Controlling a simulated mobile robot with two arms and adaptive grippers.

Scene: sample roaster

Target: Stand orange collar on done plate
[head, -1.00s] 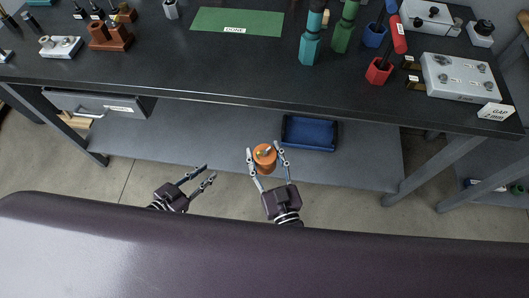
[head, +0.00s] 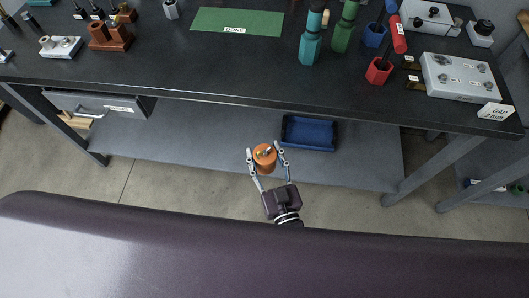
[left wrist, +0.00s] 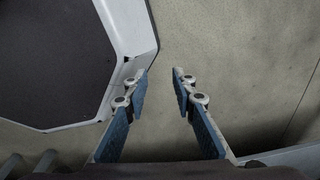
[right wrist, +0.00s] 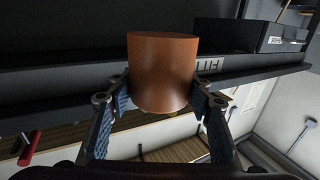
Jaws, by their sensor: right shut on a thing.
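The orange collar (head: 264,157) is held between the fingers of my right gripper (head: 267,163), in front of the bench's lower shelf and below the level of the top. In the right wrist view the collar (right wrist: 163,72) is a smooth orange-brown cylinder, with a finger of my right gripper (right wrist: 161,103) against each side. The done plate is the green rectangle (head: 238,20) with a DONE label, at the back of the black bench top, and it is bare. My left gripper (left wrist: 161,88) is open and empty over the floor in the left wrist view; the head view does not show it.
The black bench top (head: 200,65) is clear in front of the done plate. A brown stand (head: 110,37) is at left. A blue tray (head: 309,145) lies on the lower shelf.

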